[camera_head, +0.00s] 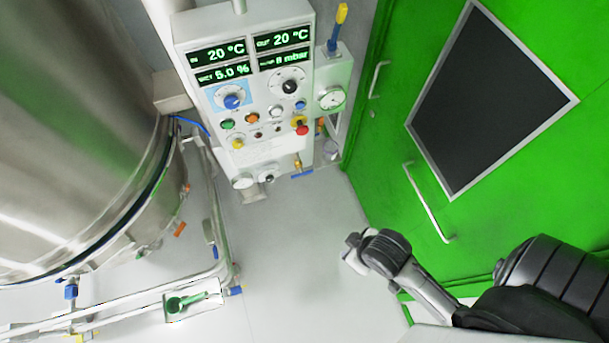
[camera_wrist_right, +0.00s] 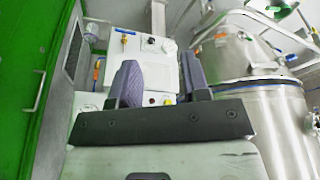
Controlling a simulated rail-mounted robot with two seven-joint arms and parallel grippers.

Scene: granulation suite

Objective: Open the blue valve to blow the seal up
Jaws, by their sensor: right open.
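A blue valve handle (camera_head: 302,174) on a brass-coloured stem sits below the control panel (camera_head: 245,85) at its right side. In the right wrist view a blue T-shaped handle (camera_wrist_right: 127,32), seemingly the same valve, shows beyond the fingers. Its handle looks roughly crosswise to its stem. My right gripper (camera_head: 354,245) is in front of the green door, lower right of the valve and well apart from it. In the right wrist view the right gripper (camera_wrist_right: 160,80) has its two fingers apart with nothing between them. My left gripper is not in view.
A green door (camera_head: 385,130) with a dark window and handles (camera_head: 428,205) stands at the right. A yellow-blue lever (camera_head: 338,28) stands beside the panel. The floor (camera_head: 290,250) between is clear.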

